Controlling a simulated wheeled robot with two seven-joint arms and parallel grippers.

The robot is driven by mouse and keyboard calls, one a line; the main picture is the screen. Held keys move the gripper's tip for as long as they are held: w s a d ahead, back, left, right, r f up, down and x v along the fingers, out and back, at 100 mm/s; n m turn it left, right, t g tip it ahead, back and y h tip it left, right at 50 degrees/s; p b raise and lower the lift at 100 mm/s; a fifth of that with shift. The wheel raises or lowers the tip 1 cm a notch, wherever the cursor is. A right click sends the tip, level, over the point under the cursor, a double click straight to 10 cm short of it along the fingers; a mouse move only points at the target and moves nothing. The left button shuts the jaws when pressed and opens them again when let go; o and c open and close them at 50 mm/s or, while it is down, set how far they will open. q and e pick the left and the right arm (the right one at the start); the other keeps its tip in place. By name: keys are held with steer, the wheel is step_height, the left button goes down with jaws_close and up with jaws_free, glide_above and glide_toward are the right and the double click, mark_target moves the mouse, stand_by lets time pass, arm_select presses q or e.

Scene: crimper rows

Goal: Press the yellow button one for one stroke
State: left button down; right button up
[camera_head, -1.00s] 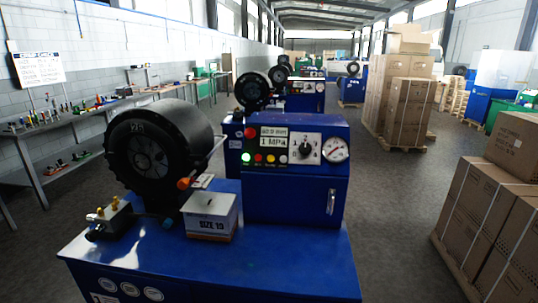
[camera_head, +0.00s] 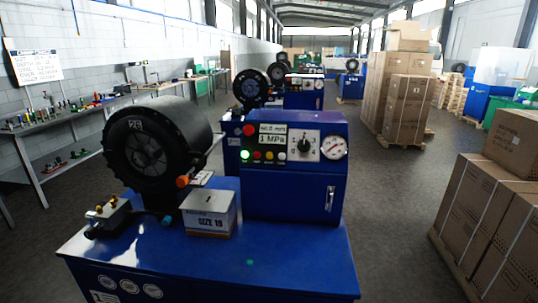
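A larger red knob (camera_head: 249,130) is above the row. The panel display (camera_head: 273,138) reads 1 MPa on its lower line. Neither of my grippers is in view.
The black round crimper head (camera_head: 150,155) stands left of the control box. A SIZE 19 box (camera_head: 209,212) and a small valve block (camera_head: 108,216) rest on the blue table top (camera_head: 270,260). Stacked cartons (camera_head: 485,215) are at right, a workbench (camera_head: 60,125) at left.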

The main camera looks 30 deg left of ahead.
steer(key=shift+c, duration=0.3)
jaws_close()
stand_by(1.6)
